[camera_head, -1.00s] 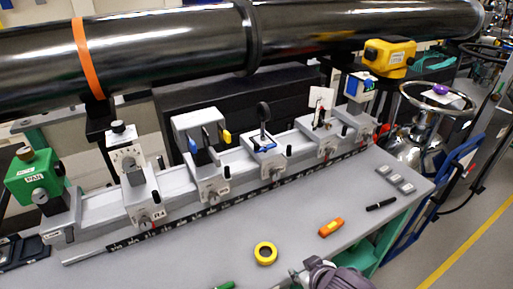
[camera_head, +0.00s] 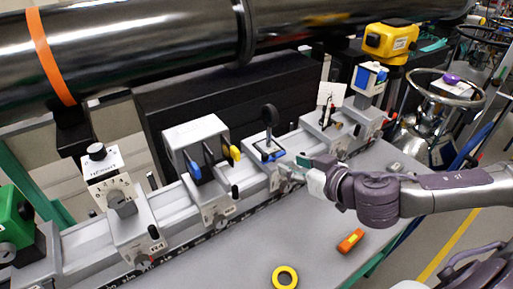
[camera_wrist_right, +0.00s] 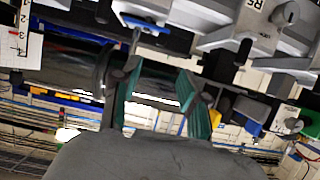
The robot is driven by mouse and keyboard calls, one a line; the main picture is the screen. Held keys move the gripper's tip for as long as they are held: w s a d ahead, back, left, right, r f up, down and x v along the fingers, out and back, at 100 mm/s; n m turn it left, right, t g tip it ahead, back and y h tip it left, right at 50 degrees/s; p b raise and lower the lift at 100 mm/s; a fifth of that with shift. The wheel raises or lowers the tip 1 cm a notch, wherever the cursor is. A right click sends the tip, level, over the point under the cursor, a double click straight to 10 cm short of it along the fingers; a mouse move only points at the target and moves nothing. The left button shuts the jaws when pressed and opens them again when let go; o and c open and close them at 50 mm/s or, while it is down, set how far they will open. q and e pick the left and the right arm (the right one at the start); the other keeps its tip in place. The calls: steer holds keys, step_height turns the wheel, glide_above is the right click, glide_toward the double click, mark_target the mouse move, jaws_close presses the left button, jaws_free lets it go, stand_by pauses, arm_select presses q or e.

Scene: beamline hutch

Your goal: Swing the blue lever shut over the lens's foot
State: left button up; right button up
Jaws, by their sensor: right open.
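The lens (camera_head: 270,116) is a dark round disc on a thin post, upright in its carrier (camera_head: 282,184) on the bench rail. The blue lever (camera_head: 275,155) shows at the foot of this post, on top of the carrier; its exact angle is too small to tell. In the right wrist view a blue bar (camera_wrist_right: 147,24), which looks like the lever, lies past the fingertips. My right gripper (camera_head: 300,168) is close to the carrier's right side. Its green-padded fingers (camera_wrist_right: 157,82) are apart with nothing between them. My left gripper is out of view.
A carrier with blue and yellow knobs (camera_head: 207,138) stands left of the lens, and one with a white card (camera_head: 331,95) right of it. A large black pipe (camera_head: 150,45) runs behind. A tape roll (camera_head: 285,277) and an orange tool (camera_head: 351,241) lie on the bench.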

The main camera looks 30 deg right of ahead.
mark_target(265, 154)
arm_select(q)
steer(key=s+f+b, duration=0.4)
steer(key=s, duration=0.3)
arm_select(e)
steer(key=p+x, duration=0.4)
steer(key=x, duration=0.8)
steer(key=shift+w, duration=0.1)
steer(key=shift+w+a+f, duration=0.1)
steer(key=shift+w, duration=0.15)
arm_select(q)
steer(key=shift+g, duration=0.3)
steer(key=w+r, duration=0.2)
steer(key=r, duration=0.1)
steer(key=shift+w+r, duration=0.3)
arm_select(e)
steer(key=shift+c, duration=0.2)
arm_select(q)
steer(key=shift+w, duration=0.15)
arm_select(e)
jaws_close()
